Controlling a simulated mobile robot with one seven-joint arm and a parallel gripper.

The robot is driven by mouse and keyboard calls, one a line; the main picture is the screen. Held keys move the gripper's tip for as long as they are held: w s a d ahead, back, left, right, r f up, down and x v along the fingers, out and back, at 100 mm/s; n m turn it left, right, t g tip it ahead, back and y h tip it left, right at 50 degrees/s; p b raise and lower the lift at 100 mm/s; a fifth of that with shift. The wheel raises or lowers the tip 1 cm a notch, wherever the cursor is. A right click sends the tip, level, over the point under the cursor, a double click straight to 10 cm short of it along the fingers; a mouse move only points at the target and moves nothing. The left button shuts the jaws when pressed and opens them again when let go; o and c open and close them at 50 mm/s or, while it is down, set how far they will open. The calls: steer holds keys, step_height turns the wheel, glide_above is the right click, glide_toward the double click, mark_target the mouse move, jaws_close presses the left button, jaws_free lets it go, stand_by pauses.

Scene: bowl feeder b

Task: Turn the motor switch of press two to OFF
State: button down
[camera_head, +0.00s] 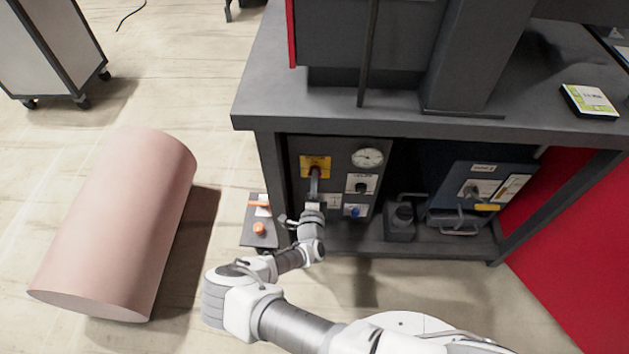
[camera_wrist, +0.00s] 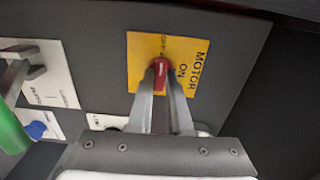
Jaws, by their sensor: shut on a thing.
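The motor switch is a red knob (camera_wrist: 160,70) on a yellow plate (camera_wrist: 187,55) that reads MOTOR and ON in the wrist view. The yellow plate also shows at the upper left of a dark control panel (camera_head: 335,150) under the bench in the head view. My gripper (camera_wrist: 160,78) is shut on the red knob, one finger on each side of it. In the head view my gripper (camera_head: 314,178) reaches the panel from the front and hides the knob. The knob's exact pointing direction is partly hidden by the fingers.
The panel also carries a round gauge (camera_head: 368,157), a black switch (camera_head: 361,187) and a blue knob (camera_head: 355,212). A blue unit (camera_head: 480,180) stands to the right. A small box with orange parts (camera_head: 259,229) is left of my gripper. A pink cylinder (camera_head: 120,220) lies on the floor.

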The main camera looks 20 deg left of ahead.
stand_by(0.3)
steer(key=c, duration=0.8)
jaws_free()
steer(key=shift+c, duration=0.2)
steer(key=p+v, duration=0.4)
steer(key=v, duration=1.3)
steer(key=shift+s+d+p, duration=0.15)
steer(key=shift+s+p, duration=0.05)
steer(key=shift+p, duration=0.15)
steer(key=shift+r, duration=0.1)
